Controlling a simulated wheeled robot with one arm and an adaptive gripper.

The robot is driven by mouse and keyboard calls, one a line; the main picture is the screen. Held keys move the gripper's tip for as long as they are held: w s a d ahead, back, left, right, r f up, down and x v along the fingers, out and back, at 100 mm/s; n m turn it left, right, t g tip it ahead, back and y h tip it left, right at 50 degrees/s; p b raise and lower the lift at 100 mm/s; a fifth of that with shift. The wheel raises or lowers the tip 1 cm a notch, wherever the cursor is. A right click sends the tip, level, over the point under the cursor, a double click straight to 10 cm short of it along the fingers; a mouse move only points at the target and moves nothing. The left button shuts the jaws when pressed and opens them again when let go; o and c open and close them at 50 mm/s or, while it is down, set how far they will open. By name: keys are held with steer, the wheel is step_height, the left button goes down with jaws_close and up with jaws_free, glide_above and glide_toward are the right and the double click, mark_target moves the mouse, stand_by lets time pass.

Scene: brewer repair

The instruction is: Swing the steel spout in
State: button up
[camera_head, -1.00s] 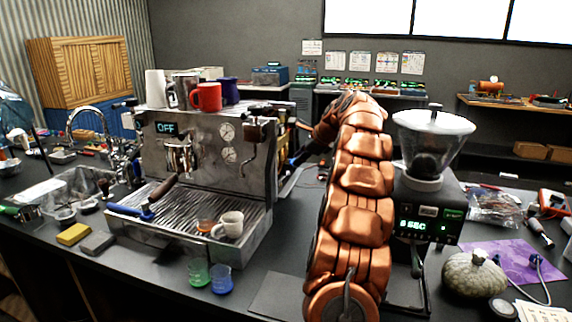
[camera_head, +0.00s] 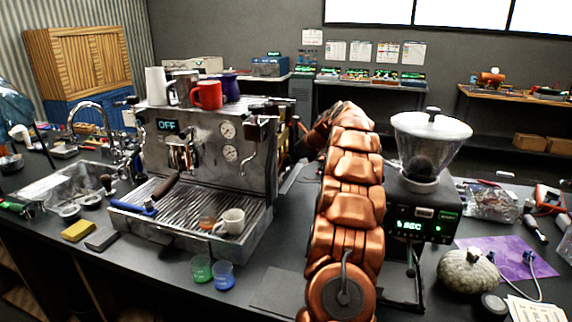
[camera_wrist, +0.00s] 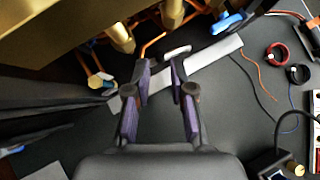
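The steel espresso machine (camera_head: 205,160) stands on the counter with its display reading OFF. A thin curved steel spout (camera_head: 248,160) hangs at its front right. A steel tap with an arched spout (camera_head: 88,106) stands at the sink on the left; I cannot tell which spout the task names. My arm reaches past the machine's right side, and my gripper is hidden in the head view. In the wrist view my gripper (camera_wrist: 160,72) has its purple-padded fingers apart with nothing clearly held. Beyond the tips are a small pale piece (camera_wrist: 177,51) and a flat grey metal strip (camera_wrist: 217,52).
Mugs stand on the machine, including a red mug (camera_head: 208,94). A white cup (camera_head: 232,221) is on its drip tray. A grinder (camera_head: 425,165) stands close to the right of my arm. Wrist view: brass parts (camera_wrist: 172,13) at the top, cables and rings (camera_wrist: 277,51) at right.

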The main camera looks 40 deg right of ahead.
mark_target(285, 168)
steer(key=x, duration=0.3)
steer(key=shift+w+f+p, duration=0.25)
steer(key=shift+f+p, duration=0.05)
steer(key=shift+c, duration=0.2)
jaws_close()
